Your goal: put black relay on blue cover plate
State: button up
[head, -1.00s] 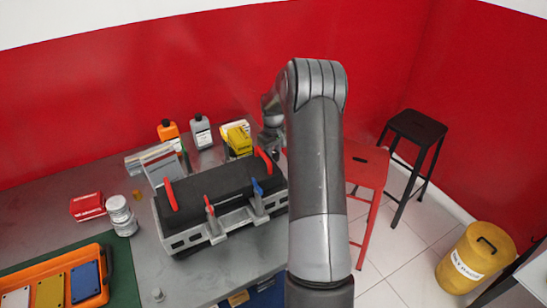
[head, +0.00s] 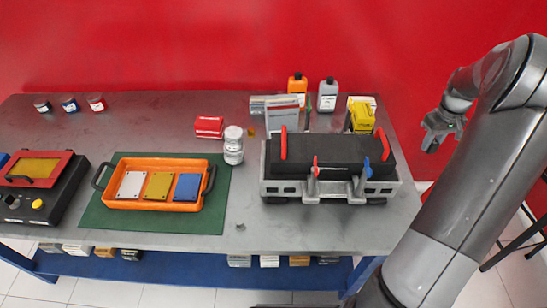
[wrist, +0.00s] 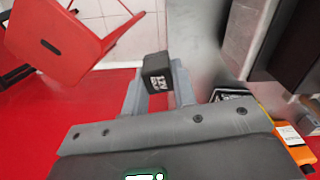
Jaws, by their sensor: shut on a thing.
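My gripper (head: 434,134) is raised at the right of the bench in the head view. In the wrist view my gripper (wrist: 158,80) is shut on the black relay (wrist: 155,72), a small dark block with white "12V" lettering, between its grey fingers. I cannot make out the relay in the head view. The blue cover plate (head: 187,187) lies flat at the right end of an orange tray (head: 150,206), far to the left of my gripper. Its top looks bare.
A white plate (head: 131,184) and a yellow plate (head: 158,185) share the tray, on a green mat (head: 120,224). The engine block with a black cover (head: 335,153) stands between tray and gripper. Bottles (head: 298,88) stand behind it; jars (head: 233,146) stand beside the tray.

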notch_tip(320, 180, up, 14)
jog(key=f, duration=0.1)
jog(key=w+a+n, duration=0.2)
jog(key=a, duration=1)
jog(key=w+a+n, duration=0.2)
jog(key=a, duration=1.1)
jog(key=w+a+n, duration=0.2)
jog(key=a, duration=1)
jog(key=shift+a, duration=0.25)
jog(key=s+a+n, duration=0.2)
jog(key=a, duration=0.5)
jog(key=s+a+n, duration=0.1)
jog(key=s+a, duration=0.2)
jog(key=a, duration=0.5)
jog(key=n, duration=0.2)
send_over(186, 185)
jog(key=f, duration=1.7)
jog(key=shift+d+f, duration=0.2)
jog(key=shift+f, duration=0.2)
jog(key=shift+a+f, duration=0.2)
jog(key=shift+f, duration=1.9)
